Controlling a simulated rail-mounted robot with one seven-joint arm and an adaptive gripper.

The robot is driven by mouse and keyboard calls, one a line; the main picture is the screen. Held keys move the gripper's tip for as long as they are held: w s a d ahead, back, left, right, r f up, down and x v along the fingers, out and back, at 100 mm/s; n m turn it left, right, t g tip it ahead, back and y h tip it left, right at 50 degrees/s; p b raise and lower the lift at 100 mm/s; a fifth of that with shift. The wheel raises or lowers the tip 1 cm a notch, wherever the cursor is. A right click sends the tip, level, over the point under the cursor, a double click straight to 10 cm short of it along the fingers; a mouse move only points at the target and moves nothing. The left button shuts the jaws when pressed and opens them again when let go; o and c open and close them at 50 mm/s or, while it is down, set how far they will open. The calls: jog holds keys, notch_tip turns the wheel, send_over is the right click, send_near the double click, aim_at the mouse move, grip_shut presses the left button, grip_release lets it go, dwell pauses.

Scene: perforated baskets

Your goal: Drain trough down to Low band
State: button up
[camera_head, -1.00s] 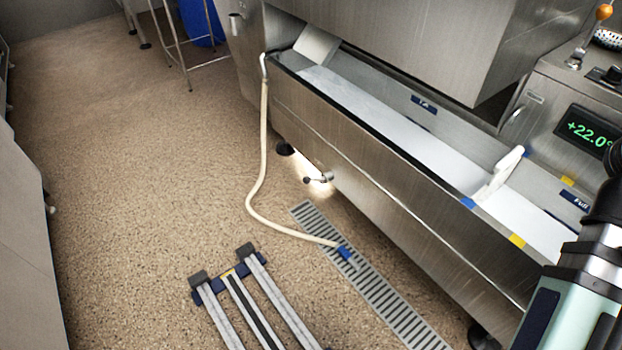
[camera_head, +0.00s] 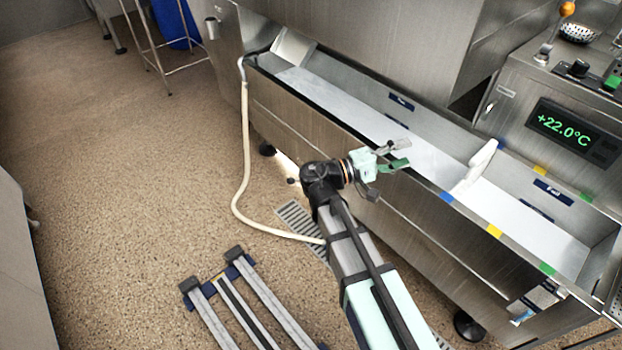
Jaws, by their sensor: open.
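The long steel trough (camera_head: 300,122) runs diagonally under the machine and holds a pale, whitish fill. Coloured tabs mark its rim: blue (camera_head: 447,197), yellow (camera_head: 494,231) and green (camera_head: 547,268). Dark labels sit on its back wall; they are too small to read surely. A beige hose (camera_head: 246,150) hangs from the trough's left end and runs along the floor. Its end is hidden by my arm. A small dark knob (camera_head: 291,181) shows under the trough; the rest of that fitting is hidden. My gripper (camera_head: 392,166) is open and empty, in front of the trough's front rim in the picture.
A floor drain grate (camera_head: 292,211) lies partly behind my arm. A white paddle-like piece (camera_head: 476,167) stands in the trough. A display (camera_head: 566,130) reads +22.0°C. Rails (camera_head: 232,303) lie at the bottom. The floor at left is clear.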

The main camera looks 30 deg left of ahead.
jog(key=s+a+f+n+t+y, duration=0.2)
jog(key=s+a+f+n+y, duration=0.3)
jog(key=a+f+n, duration=0.35)
jog(key=s+a+f+n+t+y+p, duration=0.1)
jog(key=s+a+f+n+y, duration=0.4)
jog(key=a+f, duration=0.55)
jog(key=s+a+f+n+t+y, duration=0.2)
jog(key=s+a+f+n+y, duration=0.3)
jog(key=a+f+n, duration=0.4)
jog(key=n+g+y, duration=0.2)
jog(key=n+y, duration=0.1)
jog(key=n, duration=0.1)
send_near(289, 183)
jog(key=b+x, duration=0.4)
jog(key=x, duration=0.7)
jog(key=shift+w+f, duration=0.15)
jog(key=shift+w, duration=0.2)
grip_shut()
